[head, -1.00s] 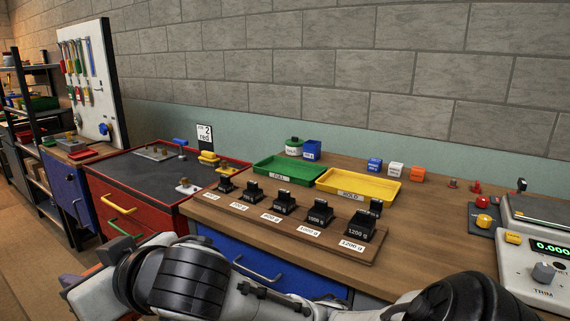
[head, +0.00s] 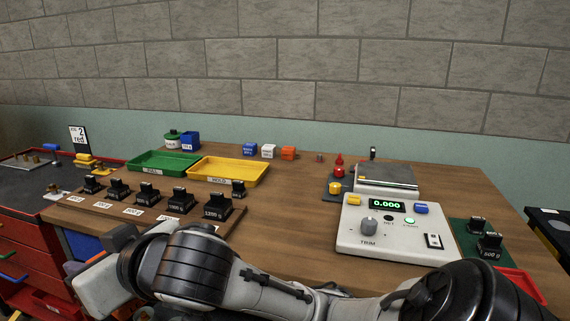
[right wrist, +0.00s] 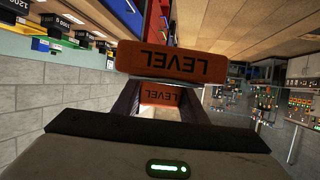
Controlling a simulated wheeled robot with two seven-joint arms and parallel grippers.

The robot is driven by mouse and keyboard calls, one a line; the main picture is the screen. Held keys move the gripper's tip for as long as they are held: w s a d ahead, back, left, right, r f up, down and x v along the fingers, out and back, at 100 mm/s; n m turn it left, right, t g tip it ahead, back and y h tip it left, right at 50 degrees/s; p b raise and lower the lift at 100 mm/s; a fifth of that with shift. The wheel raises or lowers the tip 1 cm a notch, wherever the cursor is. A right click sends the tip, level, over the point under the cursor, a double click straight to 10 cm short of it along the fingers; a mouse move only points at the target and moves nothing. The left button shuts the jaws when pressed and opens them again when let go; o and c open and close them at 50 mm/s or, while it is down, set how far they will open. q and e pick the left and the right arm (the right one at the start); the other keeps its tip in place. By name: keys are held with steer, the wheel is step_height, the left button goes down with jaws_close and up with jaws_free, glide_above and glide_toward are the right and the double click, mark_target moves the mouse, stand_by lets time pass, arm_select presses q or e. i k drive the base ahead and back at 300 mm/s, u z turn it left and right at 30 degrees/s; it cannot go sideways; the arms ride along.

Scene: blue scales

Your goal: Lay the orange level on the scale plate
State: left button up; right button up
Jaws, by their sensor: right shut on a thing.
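The scale plate (head: 385,177) is a flat grey platform on the bench at right, behind the white scale console (head: 385,238). It looks bare, and the green display reads 0.000. My right gripper (right wrist: 162,92) is shut on the orange level (right wrist: 170,62), whose LEVEL lettering appears upside down in the right wrist view. In the head view my right arm crosses the bottom, with its hand (head: 100,285) at lower left, well away from the plate. The level cannot be made out there. My left gripper is not in view.
Black weights (head: 180,201) stand on a wooden board at front left. Green (head: 165,163) and yellow (head: 228,170) trays and small cubes (head: 288,153) lie behind. A red-topped piece (head: 338,167) stands just left of the plate; more weights (head: 489,244) sit right of the console.

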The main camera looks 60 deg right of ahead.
mark_target(386, 171)
steer(key=z, duration=1.6)
steer(key=i, duration=1)
